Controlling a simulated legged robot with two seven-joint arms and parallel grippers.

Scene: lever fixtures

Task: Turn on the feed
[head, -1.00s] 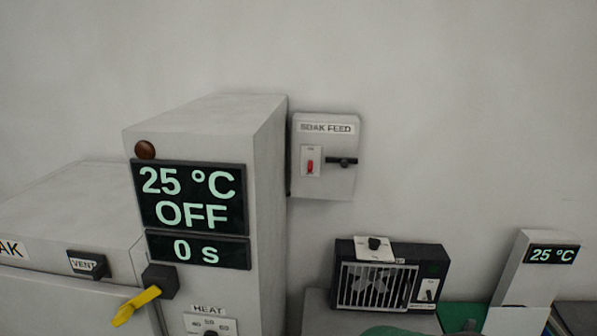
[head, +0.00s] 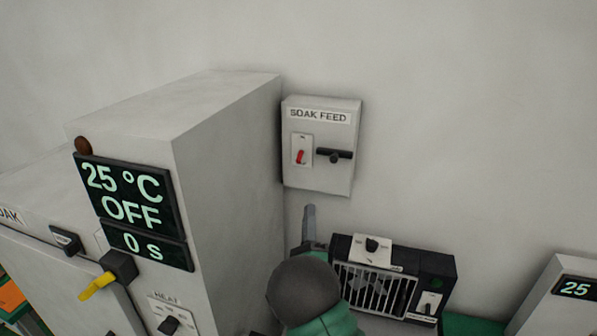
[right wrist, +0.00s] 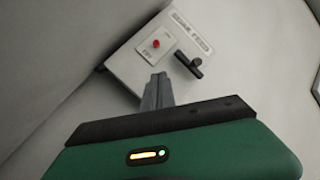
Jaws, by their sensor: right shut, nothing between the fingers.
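The SOAK FEED box (head: 318,178) is a pale box on the back wall, to the right of the tall cabinet. It carries a small plate with a red switch lever (head: 300,156) and, to its right, a black handle (head: 334,155) lying horizontal. In the right wrist view the box (right wrist: 140,75) is ahead, with the red lever (right wrist: 155,43) and the black handle (right wrist: 188,66). My right gripper (head: 309,211) is shut and empty, below the box and apart from it. Its fingers (right wrist: 158,90) point toward the box. My left gripper is not in view.
The tall cabinet (head: 225,170) stands close on the left, with a display reading 25 °C, OFF and 0 s, and a yellow handle (head: 98,285). A black grilled heater unit (head: 395,280) sits at lower right, beside my arm. The wall right of the box is clear.

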